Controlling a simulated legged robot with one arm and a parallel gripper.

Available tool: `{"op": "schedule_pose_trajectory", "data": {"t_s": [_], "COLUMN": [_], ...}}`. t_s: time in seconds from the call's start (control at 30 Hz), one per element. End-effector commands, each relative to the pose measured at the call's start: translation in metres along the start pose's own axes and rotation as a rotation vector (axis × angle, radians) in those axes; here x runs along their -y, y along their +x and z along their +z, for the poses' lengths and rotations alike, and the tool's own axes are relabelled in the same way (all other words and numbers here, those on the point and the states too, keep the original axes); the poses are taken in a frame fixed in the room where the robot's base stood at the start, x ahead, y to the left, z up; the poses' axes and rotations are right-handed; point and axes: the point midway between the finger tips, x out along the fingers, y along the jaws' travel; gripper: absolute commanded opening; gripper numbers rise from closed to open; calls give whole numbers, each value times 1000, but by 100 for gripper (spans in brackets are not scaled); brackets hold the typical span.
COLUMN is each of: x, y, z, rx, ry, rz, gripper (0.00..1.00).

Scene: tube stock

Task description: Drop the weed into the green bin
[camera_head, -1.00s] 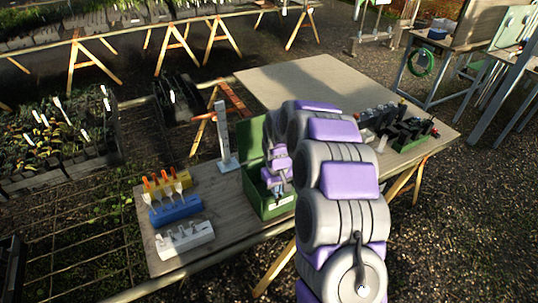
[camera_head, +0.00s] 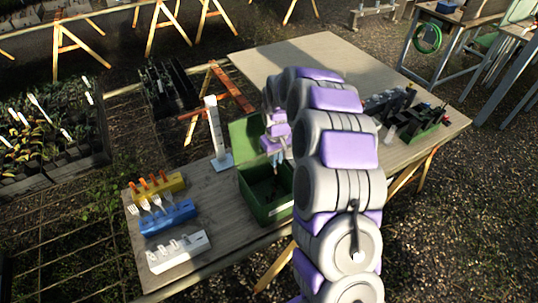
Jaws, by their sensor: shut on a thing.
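The green bin (camera_head: 268,213) stands on the wooden table with its lid (camera_head: 247,137) raised at the back. My gripper (camera_head: 276,161) is over the open bin, pointing down. It is shut on the weed (camera_head: 275,183), a small dark thing hanging below the fingers over the bin's dark inside. The weed is too small to make out in detail. My arm covers the right side of the bin.
Yellow (camera_head: 157,186), blue (camera_head: 168,217) and white (camera_head: 178,251) tool blocks stand at the table's left end. Dark pots in a green tray (camera_head: 420,137) stand to the right.

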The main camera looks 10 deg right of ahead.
Motion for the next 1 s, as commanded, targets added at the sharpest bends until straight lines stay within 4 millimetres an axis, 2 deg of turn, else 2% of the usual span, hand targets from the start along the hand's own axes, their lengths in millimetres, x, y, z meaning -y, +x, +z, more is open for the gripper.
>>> {"op": "schedule_pose_trajectory", "data": {"t_s": [0.4,0.77,0.8,1.0], "x": [13,1,2,8], "y": [46,52,52,53], "z": [-6,-2,-2,-4], "rx": [5,1,1,4], "ry": [-2,0,0,-2], "rz": [15,2,3,10], "gripper": [0,0,10,29]}}
